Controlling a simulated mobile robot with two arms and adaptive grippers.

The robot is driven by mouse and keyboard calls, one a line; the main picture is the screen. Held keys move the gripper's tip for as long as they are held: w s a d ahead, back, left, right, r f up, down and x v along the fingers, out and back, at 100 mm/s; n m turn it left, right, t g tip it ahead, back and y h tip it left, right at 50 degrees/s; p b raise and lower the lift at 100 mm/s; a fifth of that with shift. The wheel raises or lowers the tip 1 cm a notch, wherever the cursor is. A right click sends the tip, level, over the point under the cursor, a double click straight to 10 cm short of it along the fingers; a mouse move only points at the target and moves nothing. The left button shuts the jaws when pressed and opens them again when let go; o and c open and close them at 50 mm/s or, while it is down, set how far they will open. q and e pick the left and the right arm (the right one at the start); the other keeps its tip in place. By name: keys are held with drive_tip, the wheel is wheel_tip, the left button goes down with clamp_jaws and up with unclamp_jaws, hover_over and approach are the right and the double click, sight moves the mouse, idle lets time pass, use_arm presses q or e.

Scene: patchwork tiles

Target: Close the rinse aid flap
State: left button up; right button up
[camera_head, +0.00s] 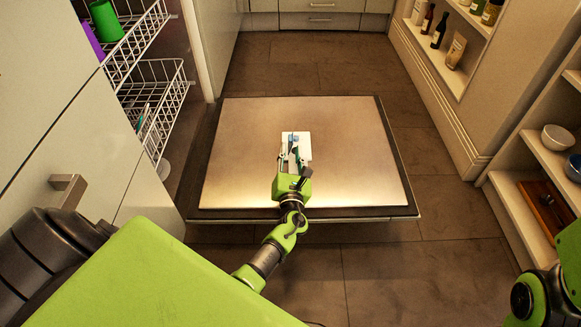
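The open dishwasher door (350,187) lies flat above the floor, with its brushed steel inner face up. A small white dispenser panel (304,143) with a bluish part at its top sits in the middle of the door. My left gripper (292,160) reaches over the door, with its fingers over the panel's near left part. The fingers look a little apart, but they are small and dark, and I cannot tell whether they touch the flap. The gripper covers part of the panel. My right arm (545,295) shows at the lower right edge; its gripper is out of view.
White wire racks (152,90) with a green cup (106,20) and a purple item (91,40) stand at the left. Shelves with bottles (439,30) and bowls (558,137) line the right. Tiled floor (385,265) is free around the door.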

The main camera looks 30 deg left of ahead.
use_arm(q)
drive_tip(key=v, duration=0.8)
drive_tip(key=shift+s, duration=0.15)
